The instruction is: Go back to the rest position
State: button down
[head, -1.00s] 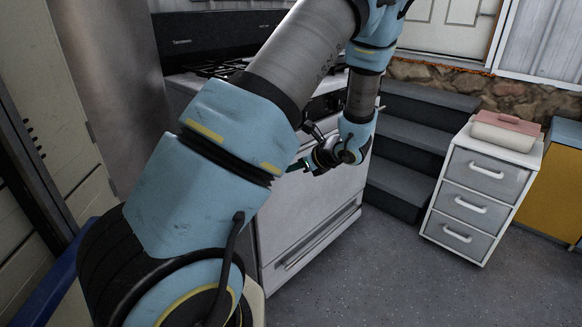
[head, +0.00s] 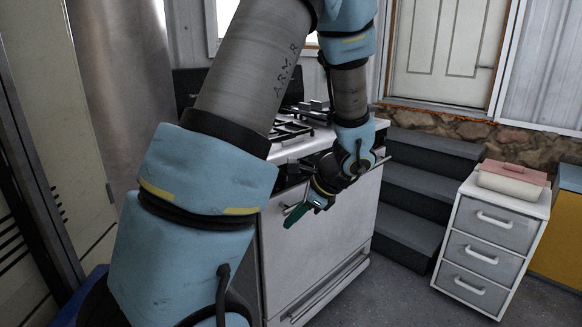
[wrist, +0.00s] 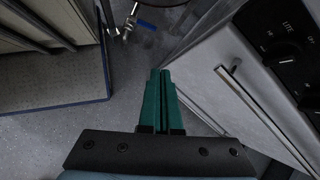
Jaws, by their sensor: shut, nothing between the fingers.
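My gripper (head: 304,213) hangs in front of the white stove in the head view, at the end of my bent arm. In the wrist view its green fingers (wrist: 159,100) lie together, shut and empty, and point over the grey floor. The white stove (head: 330,235) stands just behind and beside the gripper. Its oven handle (wrist: 240,88) and black knobs (wrist: 289,57) are to the right of the fingers in the wrist view. I cannot tell the exact gap between gripper and stove.
Dark grey steps (head: 410,190) rise right of the stove. A drawer cabinet (head: 489,248) with a pink-lidded box (head: 511,181) stands farther right, beside a yellow cabinet (head: 560,235). A blue-edged mat or platform (wrist: 55,82) and a blue-handled valve (wrist: 146,25) show in the wrist view.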

jog(key=s+a+r+n+g+h+p, duration=0.1)
jog(key=s+a+r+n+h+p, duration=0.5)
jog(key=r+n, duration=0.5)
jog(key=s+a+n, duration=0.2)
jog(key=a+n, duration=0.1)
jog(key=n, duration=0.5)
jog(key=shift+s+g, duration=0.3)
